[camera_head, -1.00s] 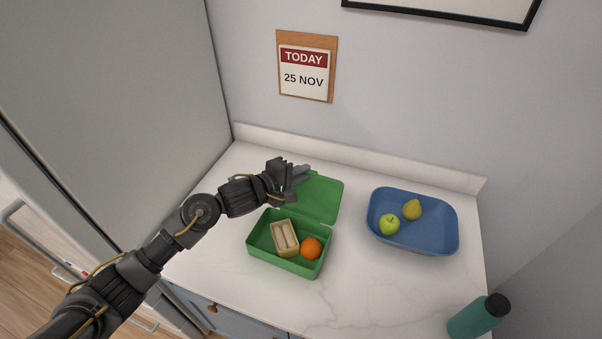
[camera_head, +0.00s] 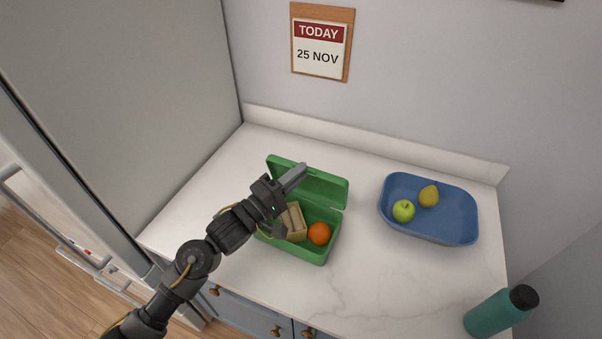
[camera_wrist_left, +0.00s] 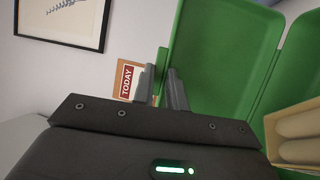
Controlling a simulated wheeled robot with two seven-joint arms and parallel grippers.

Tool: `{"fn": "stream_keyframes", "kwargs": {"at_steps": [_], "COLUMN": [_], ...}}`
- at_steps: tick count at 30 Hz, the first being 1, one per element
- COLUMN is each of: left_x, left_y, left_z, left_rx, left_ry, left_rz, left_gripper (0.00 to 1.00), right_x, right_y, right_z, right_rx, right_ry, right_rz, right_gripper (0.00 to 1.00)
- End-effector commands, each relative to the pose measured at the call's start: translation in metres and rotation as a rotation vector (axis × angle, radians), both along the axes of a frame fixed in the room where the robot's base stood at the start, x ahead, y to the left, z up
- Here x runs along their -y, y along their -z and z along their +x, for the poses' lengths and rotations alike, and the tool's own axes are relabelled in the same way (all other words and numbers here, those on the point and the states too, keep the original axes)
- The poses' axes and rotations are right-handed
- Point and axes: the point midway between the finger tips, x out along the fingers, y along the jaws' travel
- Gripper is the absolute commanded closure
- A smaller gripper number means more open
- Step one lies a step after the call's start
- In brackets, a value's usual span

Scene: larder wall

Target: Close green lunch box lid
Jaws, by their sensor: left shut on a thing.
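The green lunch box (camera_head: 324,255) stands open on the counter. Its green lid (camera_head: 327,184) is hinged at the back and stands raised, roughly upright. My left gripper (camera_head: 297,173) is at the left part of the lid, and its arm hides the box's left side. In the left wrist view, the gripper's two fingers (camera_wrist_left: 162,88) are shut on an edge of the lid (camera_wrist_left: 215,65). Inside the box are a beige container (camera_head: 295,222), partly hidden by the gripper, and an orange (camera_head: 319,233). My right gripper is not in view.
A blue tray (camera_head: 440,232) with a green apple (camera_head: 403,211) and a yellow pear (camera_head: 428,195) stands to the right. A tall grey cabinet side (camera_head: 130,100) bounds the left. The counter between box and tray is clear.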

Motion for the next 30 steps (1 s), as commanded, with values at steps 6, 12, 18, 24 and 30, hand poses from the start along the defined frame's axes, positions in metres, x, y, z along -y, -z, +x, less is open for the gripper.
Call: {"fn": "stream_keyframes", "kwargs": {"at_steps": [6,12,18,24,30], "left_x": [-0.0025,-0.0030,-0.0030,-0.0029,-0.0030], "left_y": [0.0025,0.0016,0.0015,0.0019,0.0025], "left_z": [-0.0061,-0.0071,-0.0070,-0.0069,-0.0069], "left_rx": [0.044,0.053,0.053,0.050,0.050], "left_ry": [0.000,0.001,0.001,0.001,0.001], "left_rz": [-0.022,-0.025,-0.025,-0.025,-0.024], "left_gripper": [1.00,1.00,1.00,0.67,0.67], "right_x": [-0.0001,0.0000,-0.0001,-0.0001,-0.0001], "right_y": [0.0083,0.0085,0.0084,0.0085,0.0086], "right_z": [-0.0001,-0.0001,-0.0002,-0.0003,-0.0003], "right_rx": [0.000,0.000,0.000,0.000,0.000], "right_ry": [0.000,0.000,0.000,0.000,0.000], "right_rz": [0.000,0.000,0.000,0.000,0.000], "right_gripper": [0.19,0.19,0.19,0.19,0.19]}}
